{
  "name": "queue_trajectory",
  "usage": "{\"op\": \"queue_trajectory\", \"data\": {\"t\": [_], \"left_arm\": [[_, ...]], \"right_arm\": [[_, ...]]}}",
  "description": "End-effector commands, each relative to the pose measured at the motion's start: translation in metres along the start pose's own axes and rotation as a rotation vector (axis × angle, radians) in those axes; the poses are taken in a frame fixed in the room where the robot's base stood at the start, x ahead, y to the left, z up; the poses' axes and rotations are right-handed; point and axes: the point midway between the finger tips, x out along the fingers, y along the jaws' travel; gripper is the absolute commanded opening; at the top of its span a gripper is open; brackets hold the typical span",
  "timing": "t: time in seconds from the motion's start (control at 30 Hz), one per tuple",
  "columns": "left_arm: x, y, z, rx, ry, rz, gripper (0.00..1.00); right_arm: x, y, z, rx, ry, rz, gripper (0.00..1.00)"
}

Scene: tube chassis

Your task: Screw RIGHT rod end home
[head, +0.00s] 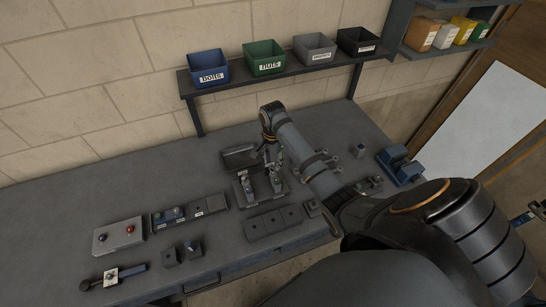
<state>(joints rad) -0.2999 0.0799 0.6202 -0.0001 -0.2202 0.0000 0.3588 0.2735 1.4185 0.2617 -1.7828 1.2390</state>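My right arm reaches in from the lower right over the workbench. Its gripper (274,161) points down above a small dark fixture (259,195) in the middle of the bench. Two small upright metallic parts stand at this fixture, and the right one (276,182) is directly under the gripper. The left upright part (246,186) stands clear of the gripper. The rod end and its thread are too small to make out. The fingers are small and dark, and I cannot see whether they hold the part. My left gripper is not in view.
A shelf (290,70) with blue, green, grey and black bins runs behind the bench. A blue device (400,166) stands to the right. The back left bench is clear.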

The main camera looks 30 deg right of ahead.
Motion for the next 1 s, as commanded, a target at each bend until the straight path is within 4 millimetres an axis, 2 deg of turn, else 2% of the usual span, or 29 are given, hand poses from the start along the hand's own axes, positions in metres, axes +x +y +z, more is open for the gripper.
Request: {"op": "queue_trajectory", "data": {"t": [0.23,0.33,0.53,0.8,0.9,1.0], "left_arm": [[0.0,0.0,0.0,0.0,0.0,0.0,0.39],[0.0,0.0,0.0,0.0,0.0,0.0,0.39],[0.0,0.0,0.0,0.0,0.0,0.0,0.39],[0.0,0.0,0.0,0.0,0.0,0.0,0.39],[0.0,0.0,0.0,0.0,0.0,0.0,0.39],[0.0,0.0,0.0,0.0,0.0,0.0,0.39]], "right_arm": [[0.0,0.0,0.0,-0.471,0.0,0.0,0.37],[0.0,0.0,0.0,-0.57,0.0,0.0,0.37],[0.0,0.0,0.0,-0.652,0.0,0.0,0.37],[0.0,0.0,0.0,-1.158,0.0,0.0,0.37],[0.0,0.0,0.0,-1.248,0.0,0.0,0.37],[0.0,0.0,0.0,-1.268,0.0,0.0,0.37]]}}
